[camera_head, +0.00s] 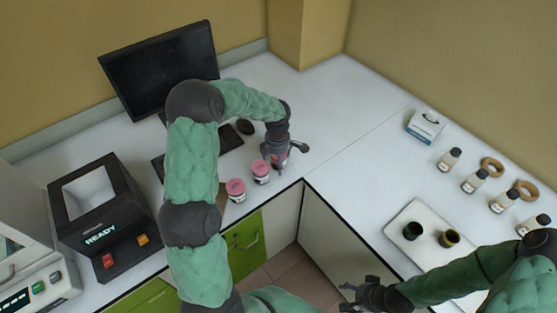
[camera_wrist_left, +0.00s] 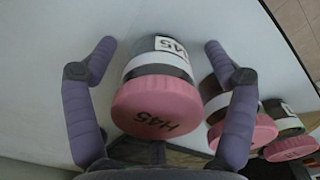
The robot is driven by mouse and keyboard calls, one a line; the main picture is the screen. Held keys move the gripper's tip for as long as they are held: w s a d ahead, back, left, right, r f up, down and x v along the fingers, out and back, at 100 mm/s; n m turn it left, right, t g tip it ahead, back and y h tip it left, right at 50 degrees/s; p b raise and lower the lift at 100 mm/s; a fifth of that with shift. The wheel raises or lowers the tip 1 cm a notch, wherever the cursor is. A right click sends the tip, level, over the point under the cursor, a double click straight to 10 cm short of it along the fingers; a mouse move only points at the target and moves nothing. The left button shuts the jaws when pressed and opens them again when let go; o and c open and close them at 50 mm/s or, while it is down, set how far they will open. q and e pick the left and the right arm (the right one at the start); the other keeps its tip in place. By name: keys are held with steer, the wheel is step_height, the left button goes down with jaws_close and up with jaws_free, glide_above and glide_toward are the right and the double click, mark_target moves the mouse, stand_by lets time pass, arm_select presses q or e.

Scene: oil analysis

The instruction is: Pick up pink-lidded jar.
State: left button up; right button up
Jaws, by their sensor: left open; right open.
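Three pink-lidded jars show in the left wrist view. One, marked H45 (camera_wrist_left: 158,105), stands between the two spread fingers of my left gripper (camera_wrist_left: 160,50), with gaps at its sides. A second pink-lidded jar (camera_wrist_left: 243,128) and a third (camera_wrist_left: 290,146) are outside the right finger. In the head view two pink-lidded jars (camera_head: 261,171) (camera_head: 236,190) stand near the counter's front edge. My left gripper (camera_head: 279,156) is just right of them and mostly hides the jar between its fingers. My right gripper (camera_head: 364,296) is open and empty, low in front of the right counter.
A monitor (camera_head: 160,71), mouse (camera_head: 245,127) and keyboard (camera_head: 231,138) are behind my left arm. A black READY machine (camera_head: 101,215) stands at left. On the right counter are a tray (camera_head: 404,219) with two dark cups, several small bottles and a white-blue box (camera_head: 425,125). The counter corner is clear.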

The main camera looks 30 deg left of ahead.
arm_select(q)
steer(key=c, duration=1.4)
